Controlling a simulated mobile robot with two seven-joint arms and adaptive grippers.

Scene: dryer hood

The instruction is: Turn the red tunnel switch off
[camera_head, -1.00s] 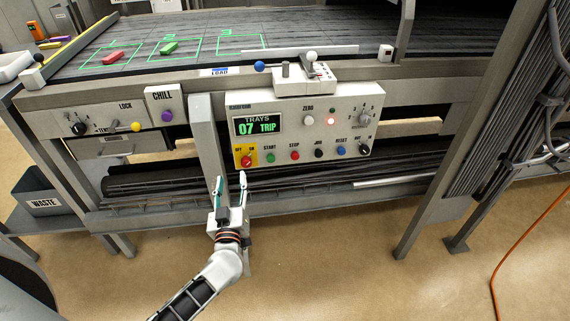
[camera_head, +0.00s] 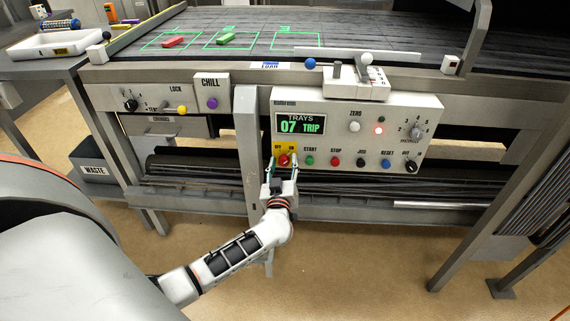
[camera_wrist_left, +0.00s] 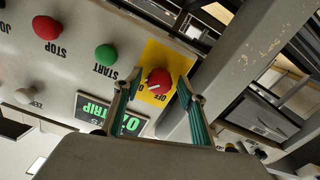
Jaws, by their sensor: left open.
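The red tunnel switch (camera_head: 284,160) is a red rotary knob on a yellow plate at the lower left of the control panel (camera_head: 350,110). Its OFF and ON labels sit above it. In the left wrist view the red knob (camera_wrist_left: 159,79) has a white mark that appears to point toward the ON side. My left gripper (camera_head: 284,166) is open at the plate, one finger on each side of the knob. In the left wrist view my left gripper (camera_wrist_left: 160,76) straddles the knob; I cannot tell whether the fingers touch it. My right gripper is not in view.
The green START button (camera_head: 310,160) and red STOP button (camera_head: 336,162) sit right of the switch. The display (camera_head: 301,123) reads "07 TRIP", with a lit red lamp (camera_head: 379,131). A grey post (camera_head: 247,140) stands close at the left.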

